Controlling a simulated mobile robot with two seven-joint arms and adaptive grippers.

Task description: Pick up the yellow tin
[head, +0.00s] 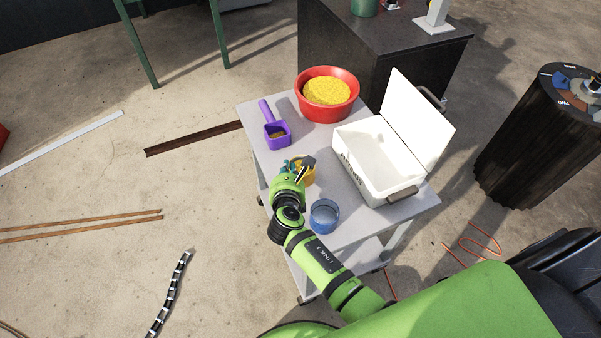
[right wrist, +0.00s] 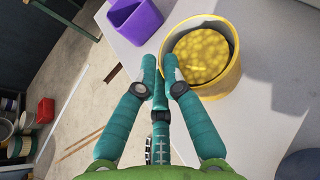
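The yellow tin (head: 305,178) stands on the small grey table, partly covered by my right gripper in the head view. In the right wrist view the yellow tin (right wrist: 222,88) is at the upper right, upright and full of yellow balls. My right gripper (head: 295,163) is at the tin's left side. In the right wrist view its teal fingers (right wrist: 159,68) converge beside the tin, and one fingertip overlaps its left wall. I cannot tell whether they touch it or how far they are open. My left gripper is not in view.
On the grey table (head: 256,118) are a purple scoop (head: 277,133), a red bowl (head: 325,113) of yellow grains, an open white cooler (head: 365,180) and a blue cup (head: 324,215). The cooler stands close right of the tin. A dark cabinet (head: 340,50) stands behind.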

